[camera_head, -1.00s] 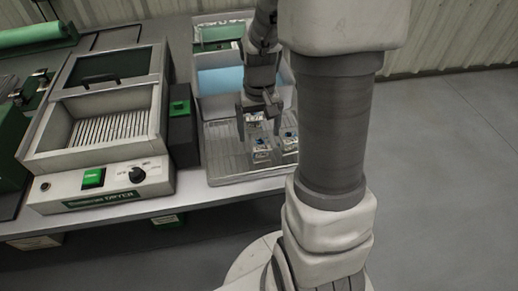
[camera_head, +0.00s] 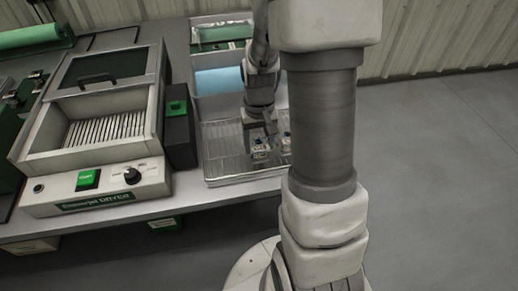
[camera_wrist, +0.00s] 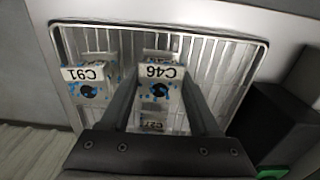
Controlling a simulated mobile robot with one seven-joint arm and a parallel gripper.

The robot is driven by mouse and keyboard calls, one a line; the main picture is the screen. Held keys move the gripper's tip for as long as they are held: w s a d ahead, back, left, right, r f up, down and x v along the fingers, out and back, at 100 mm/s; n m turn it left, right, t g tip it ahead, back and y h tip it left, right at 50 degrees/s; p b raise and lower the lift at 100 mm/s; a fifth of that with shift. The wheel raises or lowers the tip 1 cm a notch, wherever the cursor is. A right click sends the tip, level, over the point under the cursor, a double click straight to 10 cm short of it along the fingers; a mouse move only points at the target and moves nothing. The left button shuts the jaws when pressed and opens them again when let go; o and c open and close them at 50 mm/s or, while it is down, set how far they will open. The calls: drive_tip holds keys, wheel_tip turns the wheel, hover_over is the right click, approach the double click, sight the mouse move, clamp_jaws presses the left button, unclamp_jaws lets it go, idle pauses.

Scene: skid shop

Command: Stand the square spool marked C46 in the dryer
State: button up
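The square spool marked C46 (camera_wrist: 160,88) is pale with a dark hub and blue marks. It stands in the wire rack tray (camera_wrist: 240,95). My gripper (camera_wrist: 161,80) reaches down over it, one finger at each side. I see no clear gap at its sides, but cannot tell whether the fingers press on it. In the head view my gripper (camera_head: 259,128) is low over the tray (camera_head: 212,160). The dryer (camera_head: 28,160) stands left, its lid raised and its slatted chamber (camera_head: 105,130) looking empty. It has a green button and a black knob.
A dark box with a green top (camera_head: 178,125) stands between dryer and tray. A bin with blue liquid (camera_head: 218,80) is behind the tray.

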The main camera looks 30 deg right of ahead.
clamp_jaws()
drive_tip(key=shift+r, duration=0.15)
